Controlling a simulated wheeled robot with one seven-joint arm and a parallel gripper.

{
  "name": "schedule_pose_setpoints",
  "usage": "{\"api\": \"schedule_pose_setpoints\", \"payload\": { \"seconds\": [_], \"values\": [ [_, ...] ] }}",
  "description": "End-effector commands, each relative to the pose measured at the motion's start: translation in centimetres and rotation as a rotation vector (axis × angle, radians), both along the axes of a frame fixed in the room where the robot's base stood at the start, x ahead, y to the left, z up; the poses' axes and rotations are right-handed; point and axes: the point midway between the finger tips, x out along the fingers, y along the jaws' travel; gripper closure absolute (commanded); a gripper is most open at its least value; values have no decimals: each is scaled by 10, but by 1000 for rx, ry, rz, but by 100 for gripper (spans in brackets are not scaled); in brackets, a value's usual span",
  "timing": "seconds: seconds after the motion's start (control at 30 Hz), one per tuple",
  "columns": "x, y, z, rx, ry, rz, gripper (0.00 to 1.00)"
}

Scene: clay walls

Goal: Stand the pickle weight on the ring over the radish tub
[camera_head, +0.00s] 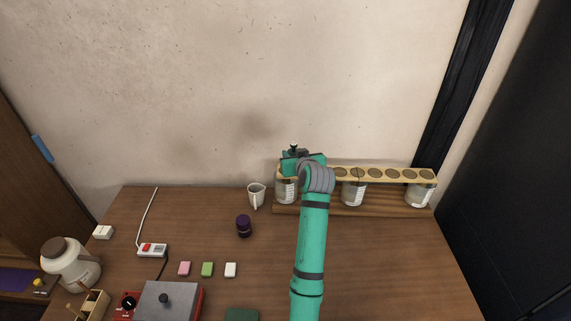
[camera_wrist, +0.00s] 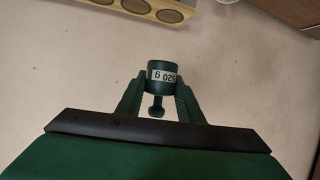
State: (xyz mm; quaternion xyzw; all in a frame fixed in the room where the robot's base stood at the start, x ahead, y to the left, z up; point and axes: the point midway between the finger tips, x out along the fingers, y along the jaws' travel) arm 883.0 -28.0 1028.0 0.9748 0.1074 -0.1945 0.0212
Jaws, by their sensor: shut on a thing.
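The pickle weight (camera_wrist: 161,78) is a small dark green cylinder with a white label reading 520 g, shown upside down in the wrist view, and a small knob. My gripper (camera_wrist: 158,93) is shut on it, one finger on each side. In the head view my gripper (camera_head: 303,161) is at the left end of the ring rack (camera_head: 385,174), and the arm hides part of it. The rack is a pale yellow board with a row of round rings; it also shows in the wrist view (camera_wrist: 115,8), apart from the weight. Labelled tubs (camera_head: 353,193) stand under it; I cannot tell which holds radish.
Several small blocks (camera_head: 207,269), a power strip (camera_head: 152,250), a large jar (camera_head: 70,264) and a grey-red device (camera_head: 168,302) occupy the left. The table's right front is clear.

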Motion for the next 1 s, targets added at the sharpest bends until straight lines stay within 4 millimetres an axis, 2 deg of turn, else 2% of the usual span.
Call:
{"api": "schedule_pose_setpoints", "payload": {
  "seconds": [0.2, 0.4, 0.57, 0.77, 1.0],
  "values": [
    [42, 12, -20, 0, -1, 0, 100],
    [66, 25, -52, 1, -1, 6, 100],
    [78, 35, -65, 1, -4, 13, 100],
    [84, 31, -73, 0, -4, 7, 100],
    [85, 27, -102, 0, -3, 3, 100]
  ]
}}
